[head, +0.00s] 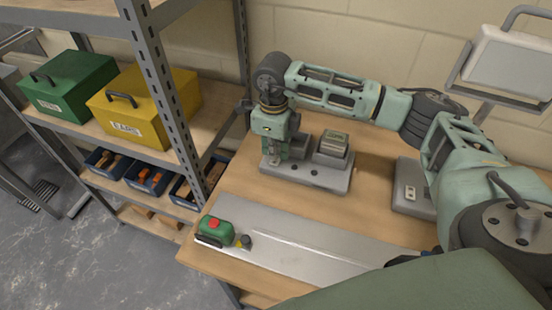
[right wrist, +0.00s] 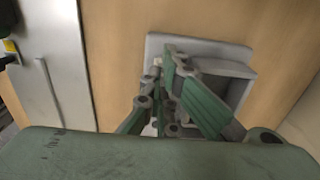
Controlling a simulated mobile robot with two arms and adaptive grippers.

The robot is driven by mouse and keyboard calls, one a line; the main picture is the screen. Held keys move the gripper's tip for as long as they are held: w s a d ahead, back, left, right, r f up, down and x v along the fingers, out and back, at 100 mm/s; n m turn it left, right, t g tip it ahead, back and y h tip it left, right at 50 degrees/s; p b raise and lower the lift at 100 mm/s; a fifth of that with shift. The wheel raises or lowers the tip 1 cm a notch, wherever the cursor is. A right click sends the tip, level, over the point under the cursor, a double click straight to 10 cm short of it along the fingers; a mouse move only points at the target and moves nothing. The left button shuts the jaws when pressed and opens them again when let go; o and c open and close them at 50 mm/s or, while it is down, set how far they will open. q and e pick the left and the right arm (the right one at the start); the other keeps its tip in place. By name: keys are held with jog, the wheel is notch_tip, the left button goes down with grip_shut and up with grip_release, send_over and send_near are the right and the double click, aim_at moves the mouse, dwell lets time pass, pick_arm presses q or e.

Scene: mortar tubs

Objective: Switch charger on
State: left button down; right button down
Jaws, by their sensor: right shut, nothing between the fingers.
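The charger appears to be the grey base (head: 308,175) on the wooden bench, with a raised block (head: 333,146) on its right part. It also shows in the right wrist view (right wrist: 215,45), under and beyond the fingers. My right gripper (head: 273,157) points down over the base's left part, left of the block. In the right wrist view its fingers (right wrist: 168,75) are together and empty. A small pale spot shows beside the fingertips there. The fingers hide much of the base's left part, so the switch and any contact cannot be made out. My left gripper is not in view.
A grey unit (head: 410,190) and a work lamp (head: 508,60) are at right. A shelf rack (head: 160,80) stands at left.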

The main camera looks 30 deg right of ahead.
aim_at(274, 163)
jog(key=shift+f+b, duration=0.9)
jog(key=shift+f, duration=0.2)
dwell(0.9)
jog(key=shift+r+p, duration=1.9)
jog(key=shift+r, duration=1.65)
jog(key=shift+f, duration=0.1)
